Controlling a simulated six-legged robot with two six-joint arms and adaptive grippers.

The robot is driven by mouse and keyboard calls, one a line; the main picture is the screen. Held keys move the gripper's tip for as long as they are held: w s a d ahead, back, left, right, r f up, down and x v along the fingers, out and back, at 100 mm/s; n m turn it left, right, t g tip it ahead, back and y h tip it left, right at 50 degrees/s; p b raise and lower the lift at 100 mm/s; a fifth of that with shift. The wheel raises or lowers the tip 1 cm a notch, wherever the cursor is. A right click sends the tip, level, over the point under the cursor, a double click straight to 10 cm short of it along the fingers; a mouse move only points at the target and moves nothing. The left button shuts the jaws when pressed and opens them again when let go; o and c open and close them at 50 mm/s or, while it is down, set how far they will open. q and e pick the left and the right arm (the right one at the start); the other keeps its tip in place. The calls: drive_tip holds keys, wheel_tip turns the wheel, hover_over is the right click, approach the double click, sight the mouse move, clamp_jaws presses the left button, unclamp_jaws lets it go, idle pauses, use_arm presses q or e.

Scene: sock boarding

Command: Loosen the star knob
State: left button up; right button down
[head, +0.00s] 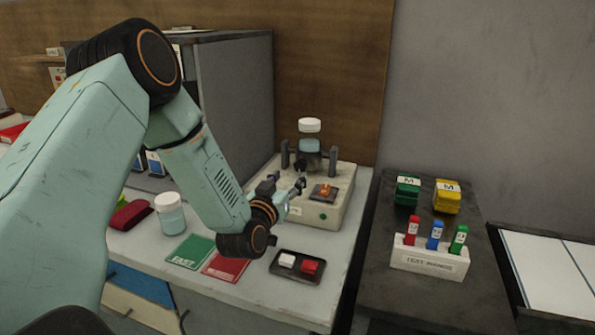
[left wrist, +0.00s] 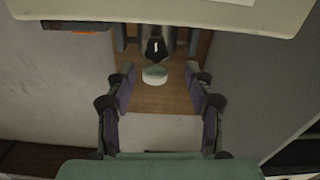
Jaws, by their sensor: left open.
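A pale bench device (head: 335,212) stands at the back right of the counter. My left gripper (head: 285,190) is open and empty at the device's front left, apart from the knob. In the left wrist view, upside down, the open fingers (left wrist: 160,80) frame the lid, with the knob just beyond their tips.
An orange switch (head: 323,191) is on the device's top. In front lie a dark tray (head: 292,278) with white and red blocks, and green (head: 191,252) and red cards. A white-lidded jar (head: 169,213) stands left.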

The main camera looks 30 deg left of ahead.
sight(299, 167)
use_arm(q)
drive_tip(key=x, duration=0.3)
drive_tip(key=d+b+x, duration=0.1)
drive_tip(key=x, duration=0.1)
drive_tip(key=shift+w+f, duration=0.1)
drive_tip(key=shift+w, duration=0.2)
drive_tip(key=shift+w+a, duration=0.25)
drive_tip(key=shift+w, duration=0.05)
drive_tip(key=shift+a, duration=0.3)
drive_tip(key=shift+w+d, duration=0.25)
drive_tip(key=shift+w, duration=0.05)
drive_tip(key=shift+c, duration=0.2)
drive_tip(key=shift+s+a, duration=0.15)
drive_tip(key=shift+a, duration=0.05)
drive_tip(key=c, duration=0.4)
drive_tip(key=shift+d, duration=0.15)
drive_tip(key=c, duration=0.5)
clamp_jaws()
